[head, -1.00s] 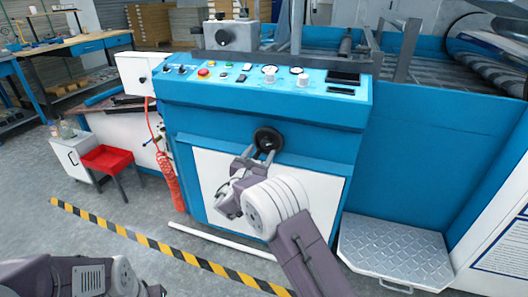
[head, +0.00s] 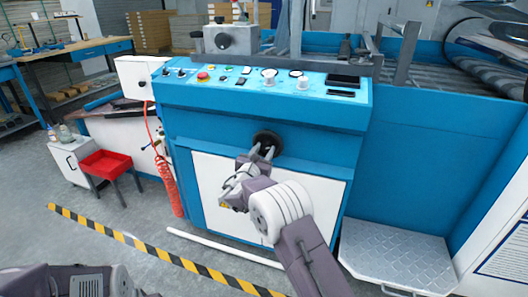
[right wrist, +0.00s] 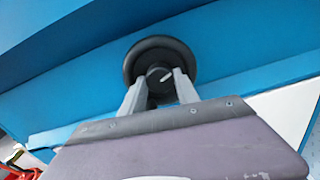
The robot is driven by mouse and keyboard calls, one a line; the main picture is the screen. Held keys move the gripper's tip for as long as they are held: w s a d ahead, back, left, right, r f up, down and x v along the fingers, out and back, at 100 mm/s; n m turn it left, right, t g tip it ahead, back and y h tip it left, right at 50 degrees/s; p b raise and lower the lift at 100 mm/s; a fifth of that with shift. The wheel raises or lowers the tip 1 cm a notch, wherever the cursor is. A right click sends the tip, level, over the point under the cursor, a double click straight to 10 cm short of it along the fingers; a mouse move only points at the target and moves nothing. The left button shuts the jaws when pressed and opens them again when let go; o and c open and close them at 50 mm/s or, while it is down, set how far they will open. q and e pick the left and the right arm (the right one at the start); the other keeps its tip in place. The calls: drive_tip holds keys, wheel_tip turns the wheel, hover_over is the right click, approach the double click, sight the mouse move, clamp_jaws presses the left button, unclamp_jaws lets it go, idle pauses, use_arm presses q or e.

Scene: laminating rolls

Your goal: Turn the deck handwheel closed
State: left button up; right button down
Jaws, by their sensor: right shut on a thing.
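The deck handwheel (head: 268,139) is a small black round wheel on the blue front of the machine, below the control panel. In the right wrist view the handwheel (right wrist: 159,60) faces me, with a pale pointer mark on its hub. My right gripper (head: 262,153) reaches it from below. In the right wrist view the right gripper's (right wrist: 159,85) two grey fingers stand on either side of the hub, shut on the handwheel, and hide part of its lower rim. My left arm shows at the bottom left of the head view; its fingertips are not visible.
The control panel (head: 262,84) with buttons and knobs lies above the wheel. A red tray (head: 103,162) and a coiled red hose (head: 168,180) are on the left. A metal step (head: 396,255) stands at the lower right. A yellow-black stripe (head: 150,249) marks the floor.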

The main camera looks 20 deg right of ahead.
drive_tip(key=shift+f+m+b, duration=0.2)
drive_tip(key=shift+m+b, duration=0.2)
drive_tip(key=shift+b, duration=0.2)
drive_tip(key=m+b, duration=1.1)
drive_tip(key=b, duration=0.3)
drive_tip(key=shift+b, duration=0.3)
drive_tip(key=shift+r+m+b, duration=0.15)
drive_tip(key=shift+m+b, duration=1.05)
drive_tip(key=shift+m, duration=0.1)
drive_tip(key=c, duration=0.9)
unclamp_jaws()
